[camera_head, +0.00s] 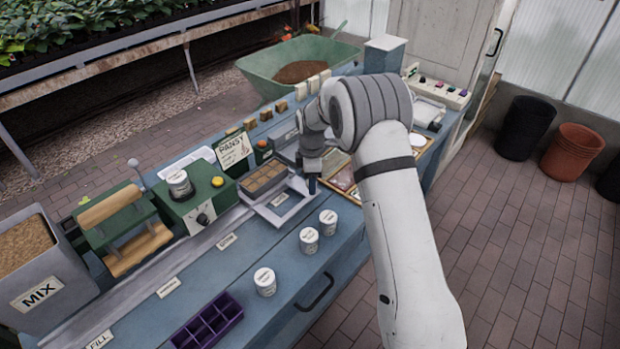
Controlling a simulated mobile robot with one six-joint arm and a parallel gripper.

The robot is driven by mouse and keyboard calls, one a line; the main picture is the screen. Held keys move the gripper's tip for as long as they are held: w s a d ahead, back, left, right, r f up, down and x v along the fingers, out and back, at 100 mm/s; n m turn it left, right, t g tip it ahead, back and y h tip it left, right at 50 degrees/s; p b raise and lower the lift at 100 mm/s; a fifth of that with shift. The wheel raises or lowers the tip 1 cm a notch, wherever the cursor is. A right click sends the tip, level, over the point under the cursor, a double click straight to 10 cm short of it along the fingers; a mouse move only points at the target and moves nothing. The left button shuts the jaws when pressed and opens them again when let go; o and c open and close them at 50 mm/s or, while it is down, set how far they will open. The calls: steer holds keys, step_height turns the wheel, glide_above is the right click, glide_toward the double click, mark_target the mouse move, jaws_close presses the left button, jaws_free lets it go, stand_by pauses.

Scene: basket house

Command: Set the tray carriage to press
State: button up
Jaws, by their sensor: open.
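The tray carriage appears to be the flat grey metal plate (278,209) with a label and a raised edge, at the upper end of a long grey rail (205,243) along the bench. A brown block tray (263,179) with several cells sits just behind it. Small labels line the rail; the nearest (98,340) reads FILL, and the others are too small to read surely. A green press-like station (120,220) with a wooden roller stands behind the lower rail. My gripper (312,186) points down by the carriage's right edge; contact cannot be told. Its fingers are small and dark.
A grey MIX hopper (40,270) stands at lower left. Several white labelled cans (309,240) stand along the bench front. A purple cell tray (207,322) lies at the near edge. A green box with a dial (197,203) stands behind the rail.

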steer(key=shift+r, duration=0.1)
jaws_close()
stand_by(0.3)
steer(key=shift+a, duration=0.1)
